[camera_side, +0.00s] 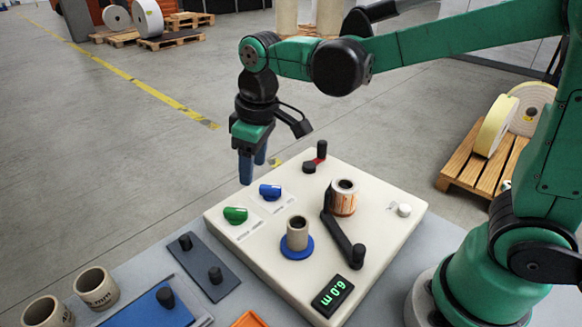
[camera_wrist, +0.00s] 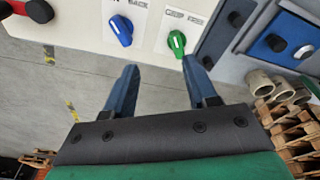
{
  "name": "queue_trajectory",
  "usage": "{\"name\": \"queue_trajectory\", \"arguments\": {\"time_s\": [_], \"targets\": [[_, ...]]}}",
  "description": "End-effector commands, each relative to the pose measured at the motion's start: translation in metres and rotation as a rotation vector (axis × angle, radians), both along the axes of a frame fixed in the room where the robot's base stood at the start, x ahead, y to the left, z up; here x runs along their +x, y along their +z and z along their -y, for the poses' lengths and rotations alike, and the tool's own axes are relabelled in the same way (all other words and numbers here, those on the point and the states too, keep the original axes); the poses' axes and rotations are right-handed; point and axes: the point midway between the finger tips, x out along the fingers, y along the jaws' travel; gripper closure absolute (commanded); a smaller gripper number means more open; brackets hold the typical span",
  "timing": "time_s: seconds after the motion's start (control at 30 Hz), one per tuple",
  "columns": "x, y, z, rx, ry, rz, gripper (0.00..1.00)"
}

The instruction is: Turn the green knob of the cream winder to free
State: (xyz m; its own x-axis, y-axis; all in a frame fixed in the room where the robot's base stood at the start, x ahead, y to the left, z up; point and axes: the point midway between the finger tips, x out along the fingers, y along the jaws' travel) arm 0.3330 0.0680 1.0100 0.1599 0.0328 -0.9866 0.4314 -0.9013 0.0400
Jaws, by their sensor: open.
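The cream winder (camera_side: 330,225) is a box with several controls on its top. Its green knob (camera_side: 236,215) sits at the left edge, and it also shows in the wrist view (camera_wrist: 177,43) with a white mark. Two small words are printed beside it; I cannot tell which one it points to. A blue knob (camera_side: 270,191) is next to it, also seen in the wrist view (camera_wrist: 122,28). My gripper (camera_side: 252,168) is open and empty, fingers down, above and beyond the winder's far left edge. In the wrist view the fingertips (camera_wrist: 160,68) stop short of the green knob.
The winder's top also carries a black crank (camera_side: 342,238), a label roll (camera_side: 343,197), a core on a blue disc (camera_side: 297,236), a red-based lever (camera_side: 318,156) and a lit display (camera_side: 332,296). A grey plate with black pegs (camera_side: 205,268) lies left. Air above the knobs is clear.

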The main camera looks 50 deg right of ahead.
Motion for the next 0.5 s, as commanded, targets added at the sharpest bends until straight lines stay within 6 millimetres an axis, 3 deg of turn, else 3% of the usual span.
{"name": "queue_trajectory", "arguments": {"time_s": [0.2, 0.5], "targets": [[0.019, -0.023, -0.027, -0.037, 0.133, -0.128, 0.49], [0.023, -0.048, -0.032, -0.046, 0.163, -0.16, 0.49]]}}
